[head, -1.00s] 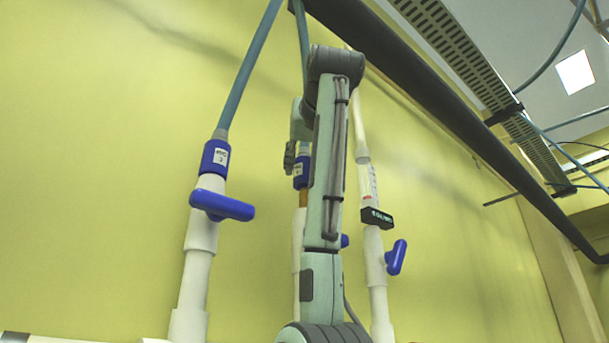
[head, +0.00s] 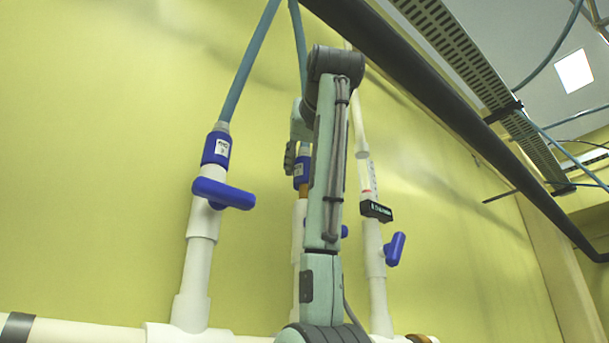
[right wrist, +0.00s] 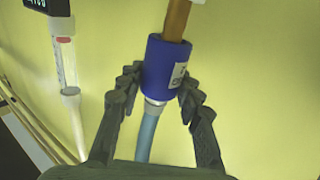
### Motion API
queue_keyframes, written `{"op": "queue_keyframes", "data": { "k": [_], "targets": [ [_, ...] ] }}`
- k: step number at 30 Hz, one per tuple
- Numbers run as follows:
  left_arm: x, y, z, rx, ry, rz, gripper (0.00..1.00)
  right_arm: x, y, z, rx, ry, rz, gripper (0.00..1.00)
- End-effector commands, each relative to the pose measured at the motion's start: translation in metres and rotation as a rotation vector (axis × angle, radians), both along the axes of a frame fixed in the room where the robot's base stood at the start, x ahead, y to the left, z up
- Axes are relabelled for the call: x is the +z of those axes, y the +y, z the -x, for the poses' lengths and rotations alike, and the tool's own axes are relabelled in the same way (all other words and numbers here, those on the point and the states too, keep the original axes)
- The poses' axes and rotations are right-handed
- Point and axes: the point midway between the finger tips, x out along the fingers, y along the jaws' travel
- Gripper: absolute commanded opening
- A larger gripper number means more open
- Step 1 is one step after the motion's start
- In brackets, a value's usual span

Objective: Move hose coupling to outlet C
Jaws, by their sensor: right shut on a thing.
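The blue hose coupling (right wrist: 168,66) with a white label sits between the fingers of my right gripper (right wrist: 160,82) in the right wrist view. A blue hose (right wrist: 147,135) joins one end, and a brown tube (right wrist: 177,20) meets the other. In the head view the coupling (head: 302,172) is above the brown tube (head: 301,205) on the middle white pipe, partly behind my right arm. I cannot tell how far the tube is inside. No outlet letter C is readable. My left gripper is not in view.
Left stands a white pipe with a blue coupling (head: 216,148), hose and blue valve handle (head: 223,194). Right stands another pipe with a black display (head: 376,211) and blue handle (head: 395,249). A dark beam (head: 430,85) crosses above. The yellow wall (head: 90,180) is behind.

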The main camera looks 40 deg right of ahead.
Motion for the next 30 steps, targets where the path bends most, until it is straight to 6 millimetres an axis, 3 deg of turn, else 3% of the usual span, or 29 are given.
{"op": "queue_keyframes", "data": {
  "k": [30],
  "targets": [
    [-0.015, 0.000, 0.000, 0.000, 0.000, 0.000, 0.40, -0.016, 0.000, 0.000, 0.000, -0.001, 0.000, 0.01]
  ]
}}
